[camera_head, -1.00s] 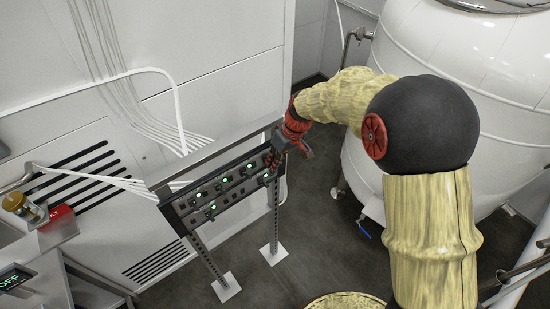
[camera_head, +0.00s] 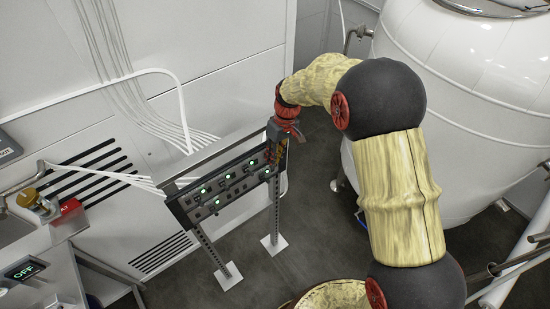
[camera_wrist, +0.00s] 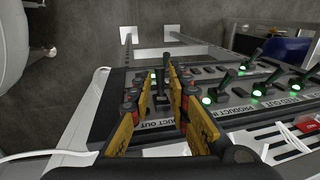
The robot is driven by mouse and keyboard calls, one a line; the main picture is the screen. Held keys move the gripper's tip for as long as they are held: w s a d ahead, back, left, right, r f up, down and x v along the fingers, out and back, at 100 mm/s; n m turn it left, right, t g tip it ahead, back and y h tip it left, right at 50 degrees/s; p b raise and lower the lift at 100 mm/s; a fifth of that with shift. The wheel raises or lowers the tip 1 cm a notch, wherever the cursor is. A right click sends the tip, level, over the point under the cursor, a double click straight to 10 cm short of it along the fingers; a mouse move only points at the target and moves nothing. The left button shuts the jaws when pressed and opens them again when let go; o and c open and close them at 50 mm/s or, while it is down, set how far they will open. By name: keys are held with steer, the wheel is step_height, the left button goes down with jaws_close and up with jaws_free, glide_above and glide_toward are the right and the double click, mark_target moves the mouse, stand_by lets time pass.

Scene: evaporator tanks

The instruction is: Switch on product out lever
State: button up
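The control panel (camera_head: 222,190) is a dark board on a metal stand with several levers and green lights. My gripper (camera_head: 276,150) is at the panel's right end. In the wrist view my gripper (camera_wrist: 160,78) is open, with its two yellow-and-black fingers on either side of the dark product out lever (camera_wrist: 159,88). The lever's PRODUCT OUT label is partly covered by the fingers. I cannot tell whether either finger touches the lever. The product in lever (camera_wrist: 219,86) stands to the right, beside a lit green light.
More levers with green lights fill the panel's right side in the wrist view. A white tank (camera_head: 470,95) stands at the right of the head view. White cables (camera_head: 150,120) run down the wall behind the panel. Bare floor lies in front of the stand.

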steer(key=shift+o, duration=1)
step_height(320, 180, up, 12)
steer(key=w+d, duration=0.1)
steer(key=d, duration=0.1)
steer(key=shift+w+f, duration=0.1)
steer(key=s+d+f+m+t+y+b, duration=0.1)
steer(key=s+d+f+t+y+b, duration=0.1)
steer(key=s+f+t+b, duration=0.25)
steer(key=b+x, duration=0.1)
steer(key=x, duration=0.7)
steer(key=shift+a+n+g+y, duration=0.3)
steer(key=shift+a+g, duration=0.05)
steer(key=shift+a, duration=0.05)
